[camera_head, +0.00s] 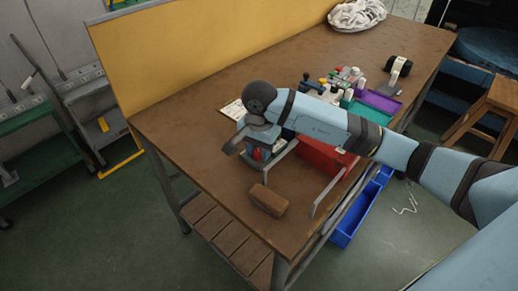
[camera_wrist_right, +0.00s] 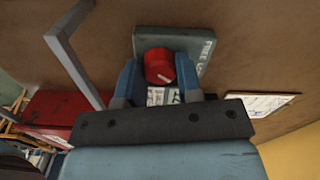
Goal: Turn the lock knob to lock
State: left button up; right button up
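The lock knob (camera_wrist_right: 158,65) is a round red knob with a white pointer mark, on a grey-green box (camera_wrist_right: 203,50) with partly readable white lettering, "FREE". In the head view the box (camera_head: 273,153) stands on the brown table, largely hidden by my right arm and gripper. My right gripper (camera_head: 240,145) is over it. In the right wrist view its two blue fingers (camera_wrist_right: 158,72) stand on either side of the knob. The knob nearly fills the space between them; whether they press on it I cannot tell. My left gripper is out of view.
A grey metal bracket (camera_wrist_right: 72,60) stands close beside the box. A red bin (camera_head: 322,155) and a brown block (camera_head: 268,200) are nearby on the table (camera_head: 200,110). A printed sheet (camera_head: 233,109) lies behind the gripper. A yellow panel (camera_head: 190,45) edges the table's far side.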

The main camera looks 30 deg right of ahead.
aim_at(259, 152)
jog(key=shift+m, duration=0.7)
jog(key=o, duration=0.7)
jog(key=shift+c, duration=0.2)
pick_arm(q)
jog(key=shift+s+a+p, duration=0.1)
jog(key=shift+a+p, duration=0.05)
jog(key=shift+p, duration=0.65)
pick_arm(e)
notch_tip(259, 152, up, 14)
jog(key=shift+f, duration=0.15)
